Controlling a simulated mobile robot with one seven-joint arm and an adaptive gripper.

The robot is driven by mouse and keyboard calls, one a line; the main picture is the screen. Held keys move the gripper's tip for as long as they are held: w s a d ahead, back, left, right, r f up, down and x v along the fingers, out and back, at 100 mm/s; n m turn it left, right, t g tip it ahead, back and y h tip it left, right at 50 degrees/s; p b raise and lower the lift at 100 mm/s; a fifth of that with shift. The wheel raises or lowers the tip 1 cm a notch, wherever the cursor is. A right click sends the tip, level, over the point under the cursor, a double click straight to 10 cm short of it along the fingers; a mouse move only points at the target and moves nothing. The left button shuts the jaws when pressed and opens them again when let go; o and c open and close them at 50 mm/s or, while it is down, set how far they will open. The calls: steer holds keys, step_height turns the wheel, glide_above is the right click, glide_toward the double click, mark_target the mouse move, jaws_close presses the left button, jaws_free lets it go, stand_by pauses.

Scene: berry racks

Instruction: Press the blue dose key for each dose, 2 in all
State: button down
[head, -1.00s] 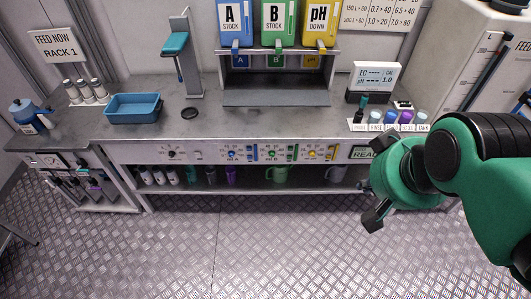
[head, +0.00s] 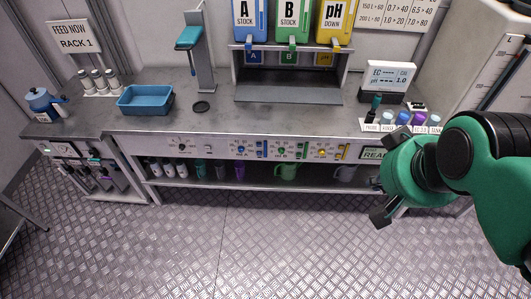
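The control panel (head: 210,148) runs along the front edge of the bench. It carries a blue round key (head: 241,150) beside a blue upright bar (head: 262,149), a green key (head: 282,151) and a yellow key (head: 323,153). The small lettering is too fine to read. Above them stand the blue A stock container (head: 249,14), the green B stock container and the yellow pH down container. My gripper (head: 379,202) is in front of the panel's right end, well right of the blue key and apart from it. Its fingers are partly hidden by its green body.
A blue tray (head: 145,100) and a stand with a blue-green top (head: 195,60) are on the bench. An EC display (head: 390,76) and several small bottles (head: 404,121) are at the right. A shelf (head: 220,184) with bottles and mugs lies below the panel. The metal floor in front is clear.

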steer(key=w+a+f+t+b, duration=0.15)
steer(key=w+f, duration=0.25)
steer(key=w, duration=0.7)
steer(key=w+a+f, duration=0.2)
steer(key=w+f, duration=0.1)
steer(key=w, duration=0.7)
steer(key=w+a+f+t, duration=0.1)
steer(key=w+f, duration=0.3)
steer(key=w, duration=0.7)
steer(key=w+a+f+y, duration=0.1)
steer(key=w+a+f, duration=0.3)
steer(key=w+f, duration=0.45)
steer(key=w+a+f+t+y+b, duration=0.1)
steer(key=w+a+f, duration=0.2)
steer(key=f, duration=0.1)
steer(key=w+a+f+y, duration=0.1)
steer(key=w+a+f, duration=0.15)
steer(key=f, duration=0.25)
steer(key=y+b, duration=0.1)
steer(key=y, duration=0.2)
glide_toward(259, 153)
step_height(259, 153, up, 3)
steer(key=s, duration=0.3)
steer(key=s+a+f+y, duration=0.1)
steer(key=s+a+f, duration=0.2)
steer(key=f, duration=0.6)
steer(key=shift+a+y+b, duration=0.3)
steer(key=shift+a+b, duration=0.1)
steer(key=shift+a, duration=0.05)
steer(key=shift+t, duration=0.25)
